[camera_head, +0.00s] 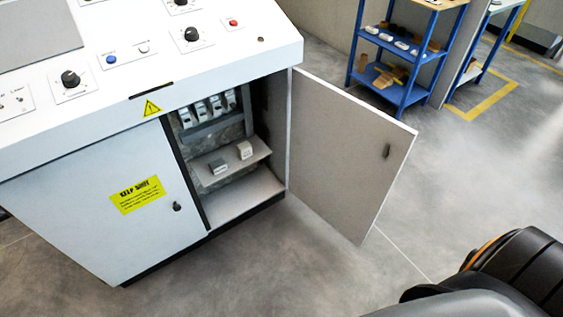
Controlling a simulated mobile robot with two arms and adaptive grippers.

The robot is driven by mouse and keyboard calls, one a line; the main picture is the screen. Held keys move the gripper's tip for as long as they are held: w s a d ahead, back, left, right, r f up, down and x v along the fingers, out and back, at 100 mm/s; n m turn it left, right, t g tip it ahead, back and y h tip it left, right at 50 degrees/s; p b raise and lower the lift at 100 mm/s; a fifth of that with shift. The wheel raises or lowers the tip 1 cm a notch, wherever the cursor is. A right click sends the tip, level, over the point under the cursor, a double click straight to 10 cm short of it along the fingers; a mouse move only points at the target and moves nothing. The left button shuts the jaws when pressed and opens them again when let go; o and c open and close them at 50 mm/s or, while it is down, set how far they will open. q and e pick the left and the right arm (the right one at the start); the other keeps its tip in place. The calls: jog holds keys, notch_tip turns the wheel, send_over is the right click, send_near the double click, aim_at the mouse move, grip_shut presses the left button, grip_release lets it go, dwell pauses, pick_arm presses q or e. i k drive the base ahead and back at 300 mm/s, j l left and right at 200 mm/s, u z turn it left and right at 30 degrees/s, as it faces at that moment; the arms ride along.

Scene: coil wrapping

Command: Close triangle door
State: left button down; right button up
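The white control cabinet has an open right door (335,155), swung outward on its hinge at the cabinet's right side. A small dark handle (386,151) sits near the door's free edge. The left door (95,215) is shut and carries a yellow "KEEP SHUT" label (137,195) and a dark knob (177,206). A yellow triangle warning sign (151,108) is on the cabinet front above the door gap. A dark arm part, which looks like mine, shows at the lower right. Neither gripper's fingers are in view.
The open cabinet interior shows switches (215,105) and a shelf (228,165) with small blocks. A blue shelf rack (398,97) stands behind the open door. The sloped control panel (215,55) overhangs the doors. Grey floor in front of the cabinet (270,270) is clear.

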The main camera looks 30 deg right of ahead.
aim_at(338, 169)
jog(key=l+u, duration=0.85)
jog(key=k+l+u, duration=0.1)
jog(key=l+u, duration=0.35)
jog(key=k+l, duration=0.1)
jog(key=l, duration=0.3)
jog(key=k+l, duration=0.15)
jog(key=l, duration=0.25)
jog(key=k+l, duration=0.1)
jog(key=l, duration=0.3)
jog(key=k+l, duration=0.15)
jog(key=l, duration=0.25)
jog(key=k+l, duration=0.1)
jog(key=l, duration=0.3)
jog(key=k+l, duration=0.1)
jog(key=l, duration=0.3)
jog(key=k+l, duration=0.15)
jog(key=l, duration=0.2)
